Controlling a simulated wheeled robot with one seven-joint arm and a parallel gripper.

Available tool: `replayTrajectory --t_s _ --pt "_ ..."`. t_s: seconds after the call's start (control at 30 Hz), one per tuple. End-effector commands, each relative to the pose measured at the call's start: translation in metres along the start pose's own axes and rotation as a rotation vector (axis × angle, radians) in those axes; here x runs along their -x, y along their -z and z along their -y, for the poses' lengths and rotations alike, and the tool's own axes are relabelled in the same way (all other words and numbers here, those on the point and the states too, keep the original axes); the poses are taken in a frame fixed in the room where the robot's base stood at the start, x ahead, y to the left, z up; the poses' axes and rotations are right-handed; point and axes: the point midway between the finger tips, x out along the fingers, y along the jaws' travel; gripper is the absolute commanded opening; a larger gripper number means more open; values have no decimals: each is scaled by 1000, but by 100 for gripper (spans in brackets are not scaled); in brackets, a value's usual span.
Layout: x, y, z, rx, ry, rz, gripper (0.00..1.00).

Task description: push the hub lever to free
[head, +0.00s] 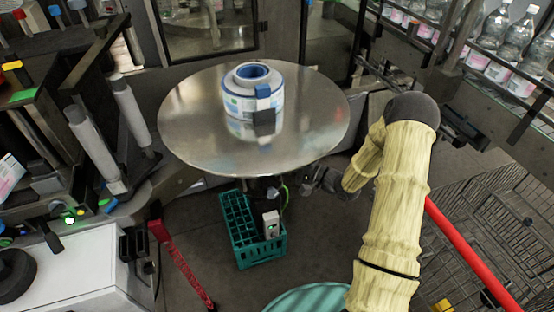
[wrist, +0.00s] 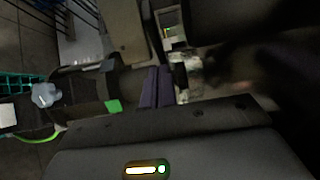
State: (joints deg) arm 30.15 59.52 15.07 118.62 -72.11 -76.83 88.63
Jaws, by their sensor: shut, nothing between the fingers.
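A white and blue reel (head: 240,100) sits on a round, shiny metal plate (head: 185,125) in the head view. Its blue hub ring (head: 252,71) is on top. No lever shows clearly in the wrist view.
A green crate (head: 240,248) stands on the floor below the plate; part of it shows in the wrist view (wrist: 14,85). Grey rollers (head: 128,108) stand left of the plate. A red bar (head: 465,245) and a wire cart (head: 500,215) are at the right.

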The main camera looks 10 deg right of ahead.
Motion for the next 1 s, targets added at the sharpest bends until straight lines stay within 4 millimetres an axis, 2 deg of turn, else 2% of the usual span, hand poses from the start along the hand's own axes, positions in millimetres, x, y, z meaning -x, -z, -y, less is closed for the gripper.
replayTrajectory --t_s 0.07,0.3,0.5,0.7,1.0 --pt "11 8 1 2 0 2 0" --pt "60 0 -3 0 0 2 0" --pt "94 -4 -2 1 -1 3 0" --pt "106 -6 0 0 1 6 0" --pt "106 -6 0 4 -4 6 0"
